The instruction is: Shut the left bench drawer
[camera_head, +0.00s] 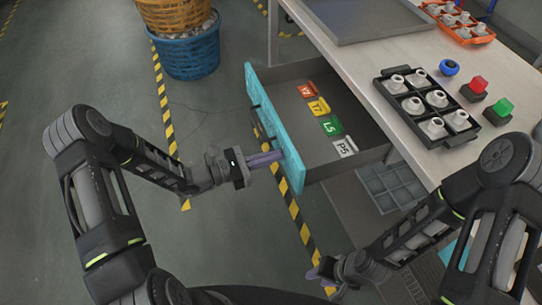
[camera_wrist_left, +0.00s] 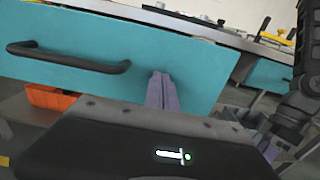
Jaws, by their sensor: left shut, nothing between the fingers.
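The left bench drawer stands pulled out, with its turquoise front panel (camera_head: 275,132) facing left in the head view. Coloured tags (camera_head: 330,125) marked with letters and numbers lie inside it. My left gripper (camera_head: 278,156) is shut and empty, its purple fingers at the near part of the drawer front. In the left wrist view the fingers (camera_wrist_left: 161,90) stand against or just before the turquoise front (camera_wrist_left: 120,50), right of the black bar handle (camera_wrist_left: 70,58); contact is not certain. My right gripper (camera_head: 322,272) is low near the bottom of the head view, partly hidden, its jaws unclear.
The bench top (camera_head: 400,50) holds a black rack (camera_head: 430,105) of white fittings, a red button (camera_head: 477,86) and a green button (camera_head: 502,108). Blue and orange baskets (camera_head: 190,50) stand on the floor behind.

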